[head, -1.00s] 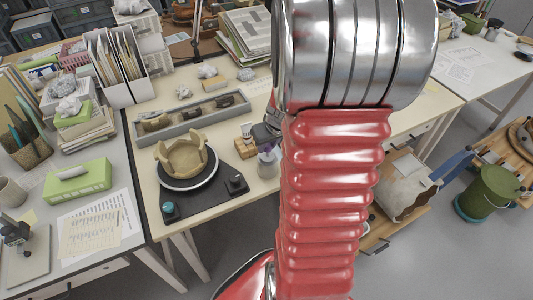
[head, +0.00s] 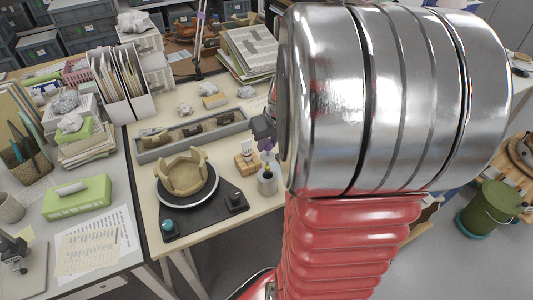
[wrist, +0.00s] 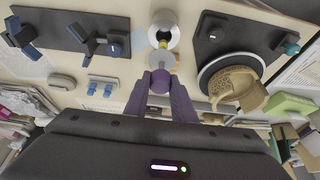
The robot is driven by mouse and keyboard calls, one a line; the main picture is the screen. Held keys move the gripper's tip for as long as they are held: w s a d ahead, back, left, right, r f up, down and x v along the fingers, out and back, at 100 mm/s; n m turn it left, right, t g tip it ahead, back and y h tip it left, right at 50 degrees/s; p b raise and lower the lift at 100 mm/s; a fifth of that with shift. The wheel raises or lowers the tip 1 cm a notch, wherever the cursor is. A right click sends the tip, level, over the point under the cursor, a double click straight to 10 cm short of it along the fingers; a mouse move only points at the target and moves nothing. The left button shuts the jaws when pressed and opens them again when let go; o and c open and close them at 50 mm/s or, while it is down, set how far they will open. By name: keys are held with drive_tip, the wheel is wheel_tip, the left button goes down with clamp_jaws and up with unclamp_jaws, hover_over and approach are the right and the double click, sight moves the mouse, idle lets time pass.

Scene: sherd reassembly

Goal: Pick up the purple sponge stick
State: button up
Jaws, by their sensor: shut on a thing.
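My gripper (wrist: 160,88) is shut on the purple end of the sponge stick (wrist: 160,77), between its two purple fingers. A grey disc shows just past the purple end, and a small yellow part beyond that. A pale jar with a round opening (wrist: 164,20) lies behind the stick in the wrist view; whether the stick's tip is still inside cannot be told. My metal and red arm hides much of the right side there.
A pottery bowl (head: 183,172) sits on a black turntable base left of the jar. A wooden block with pale pieces (head: 247,160) stands close to the jar's left. A long grey tray of sherds (head: 194,135) lies behind. Papers and boxes crowd the left.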

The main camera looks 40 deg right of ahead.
drive_tip(key=shift+r, duration=0.65)
drive_tip(key=shift+a, duration=0.1)
